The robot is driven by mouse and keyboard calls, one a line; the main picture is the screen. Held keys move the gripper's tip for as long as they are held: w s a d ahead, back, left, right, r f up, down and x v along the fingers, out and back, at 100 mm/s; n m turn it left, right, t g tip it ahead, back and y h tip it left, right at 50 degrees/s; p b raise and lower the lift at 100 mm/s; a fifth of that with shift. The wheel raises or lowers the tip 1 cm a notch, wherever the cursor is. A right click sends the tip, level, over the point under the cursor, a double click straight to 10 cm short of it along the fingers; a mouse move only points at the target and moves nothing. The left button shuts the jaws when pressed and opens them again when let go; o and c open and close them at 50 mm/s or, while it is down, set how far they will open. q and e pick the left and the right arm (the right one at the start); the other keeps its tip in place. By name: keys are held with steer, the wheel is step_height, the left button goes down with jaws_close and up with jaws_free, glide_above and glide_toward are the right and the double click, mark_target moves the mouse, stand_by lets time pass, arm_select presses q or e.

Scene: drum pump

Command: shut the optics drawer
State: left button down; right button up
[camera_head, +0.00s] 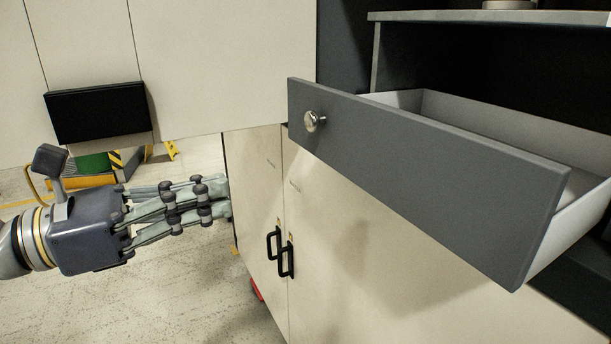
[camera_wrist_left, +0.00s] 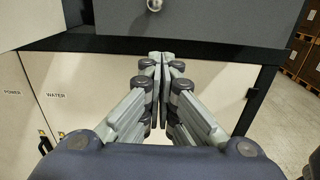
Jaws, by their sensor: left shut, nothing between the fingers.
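The optics drawer (camera_head: 420,175) stands pulled out of the cabinet, with a dark grey front and pale inner walls. Its round metal knob (camera_head: 314,121) is near the left end of the front. In the left wrist view the drawer front (camera_wrist_left: 205,18) and its knob (camera_wrist_left: 154,5) show at the top. My left gripper (camera_head: 222,197) is shut and empty, to the left of the drawer and lower than the knob. The left wrist view shows its fingers (camera_wrist_left: 160,58) together, below the drawer front and apart from the knob. My right gripper is not in view.
Below the drawer are pale cabinet doors (camera_head: 258,185) with black handles (camera_head: 287,259). An open shelf (camera_head: 490,16) is above it. A pale panel with a black box (camera_head: 97,112) is at upper left. The floor (camera_head: 150,300) at lower left is clear. Wooden crates (camera_wrist_left: 303,55) stand at right in the wrist view.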

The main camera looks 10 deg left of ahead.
arm_select(q)
steer(key=p+x, duration=0.7)
steer(key=x, duration=0.6)
steer(key=shift+d, duration=0.25)
